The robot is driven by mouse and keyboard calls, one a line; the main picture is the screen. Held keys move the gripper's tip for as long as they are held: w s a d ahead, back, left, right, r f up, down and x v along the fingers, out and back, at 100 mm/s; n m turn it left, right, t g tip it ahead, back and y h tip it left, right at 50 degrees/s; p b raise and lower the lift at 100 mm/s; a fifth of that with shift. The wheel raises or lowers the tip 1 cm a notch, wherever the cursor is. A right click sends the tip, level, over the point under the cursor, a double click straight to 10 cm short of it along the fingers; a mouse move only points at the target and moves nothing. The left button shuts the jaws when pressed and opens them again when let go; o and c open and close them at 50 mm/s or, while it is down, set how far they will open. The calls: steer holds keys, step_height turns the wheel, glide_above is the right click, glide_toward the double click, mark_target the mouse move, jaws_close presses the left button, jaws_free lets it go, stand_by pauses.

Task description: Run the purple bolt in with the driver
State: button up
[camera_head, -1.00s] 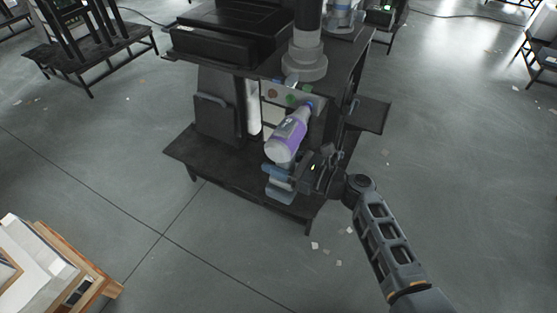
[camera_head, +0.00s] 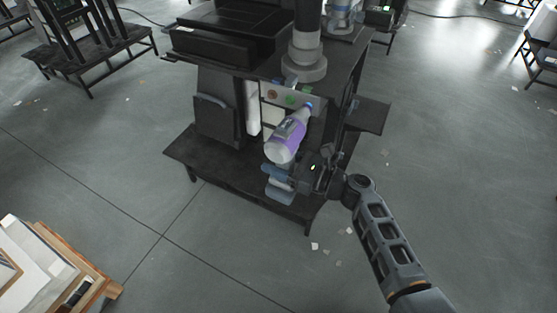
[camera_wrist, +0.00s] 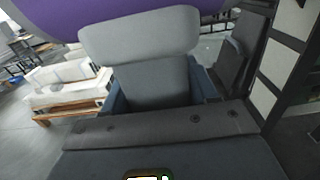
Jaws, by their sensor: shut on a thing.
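The driver (camera_head: 289,134) has a purple and white body with a blue front end, and it leans up and to the right toward the panel. My gripper (camera_head: 284,174) is shut on the driver below its body. In the wrist view the purple body (camera_wrist: 60,20) crosses the top edge above the grey pads of my gripper (camera_wrist: 145,75). The driver's blue front end is close to the right part of a pale panel (camera_head: 276,104). Whether it touches a bolt cannot be told. No purple bolt can be made out; the driver may cover it.
The panel sits under the top of a dark workstation (camera_head: 225,165) with a low shelf. A brown round spot (camera_head: 272,94) and a green one (camera_head: 290,100) show on the panel. A small dark side shelf (camera_head: 368,115) juts out at right. The floor in front is open.

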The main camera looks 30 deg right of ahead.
steer(key=shift+w+d+r, duration=0.15)
steer(key=shift+w+d, duration=0.65)
steer(key=shift+d, duration=0.3)
stand_by(3.2)
steer(key=shift+a, duration=0.1)
steer(key=shift+s+a+p, duration=0.45)
steer(key=shift+s+a, duration=0.3)
steer(key=shift+a, duration=0.3)
steer(key=shift+s+a+p, duration=0.45)
steer(key=shift+s+a, duration=0.3)
steer(key=shift+a, duration=0.25)
steer(key=shift+a, duration=0.1)
steer(key=shift+s+a+p, duration=0.25)
steer(key=shift+s+a, duration=0.35)
steer(key=shift+a, duration=0.15)
steer(key=shift+s+a+p, duration=0.2)
steer(key=shift+s+a, duration=0.35)
steer(key=shift+a, duration=0.2)
